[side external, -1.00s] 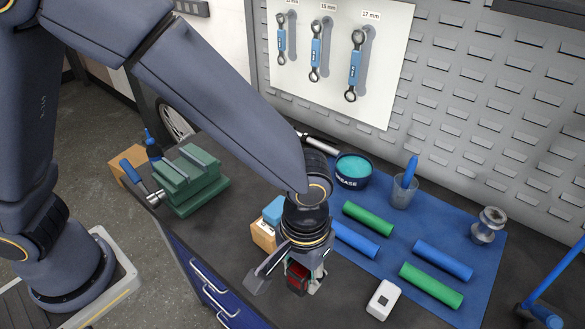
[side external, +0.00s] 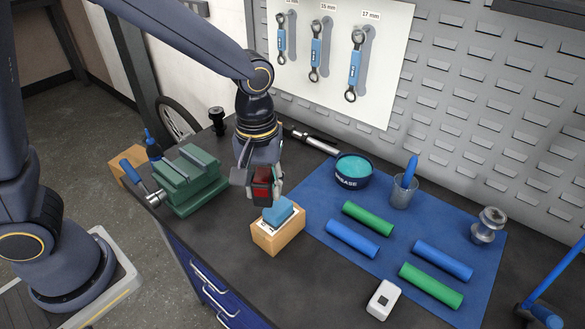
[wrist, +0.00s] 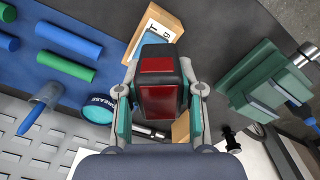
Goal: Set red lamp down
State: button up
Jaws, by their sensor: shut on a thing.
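The red lamp (side external: 262,187) is a small dark block with red faces.
A green vise (side external: 190,178) is at left. A blue mat (side external: 318,203) with several rollers and a grease tin (side external: 353,170) lies right. Bare bench (side external: 222,238) shows in front.

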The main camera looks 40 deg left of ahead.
jog(key=w+a+f+n, duration=0.1)
jog(key=w+a+n, duration=0.25)
jog(key=a, duration=0.35)
send_over(297, 188)
jog(key=shift+m, duration=0.45)
notch_tip(297, 188, down, 9)
jog(key=shift+s+f, duration=0.15)
jog(key=shift+w+f, duration=0.2)
jog(key=shift+f, duration=1.55)
jog(key=o, duration=1.2)
jog(key=shift+f, duration=0.15)
